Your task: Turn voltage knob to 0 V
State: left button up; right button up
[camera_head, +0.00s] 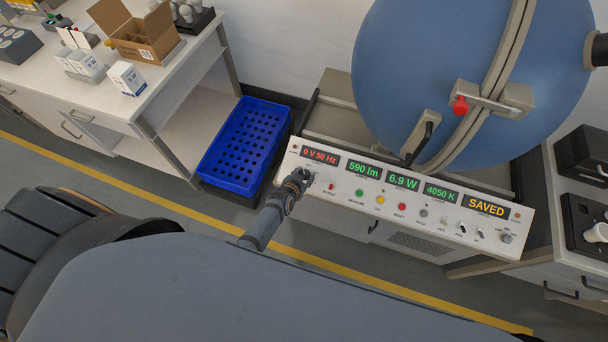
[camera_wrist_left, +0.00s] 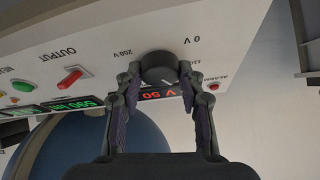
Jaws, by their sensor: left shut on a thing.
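The voltage knob (camera_wrist_left: 158,68) is a dark round knob on the white control panel (camera_wrist_left: 110,40), with "0 V" and "250 V" printed beside it. My left gripper (camera_wrist_left: 158,80) is shut on the knob, a finger on each side. In the head view my left gripper (camera_head: 298,180) covers the knob at the panel's left end. The red voltage display (camera_head: 320,157) reads "0 V 50 Hz". My right gripper is not in view.
The panel also bears a red output switch (camera_wrist_left: 70,79), several coloured buttons and green displays. A yellow display (camera_head: 486,207) reads "SAVED". A big blue sphere (camera_head: 420,70) stands behind the panel. A blue crate (camera_head: 243,147) sits left of it, near a white workbench (camera_head: 110,105).

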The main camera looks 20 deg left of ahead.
pick_arm(q)
jog(key=o, duration=1.2)
jog(key=shift+c, duration=0.2)
jog(key=v, duration=1.2)
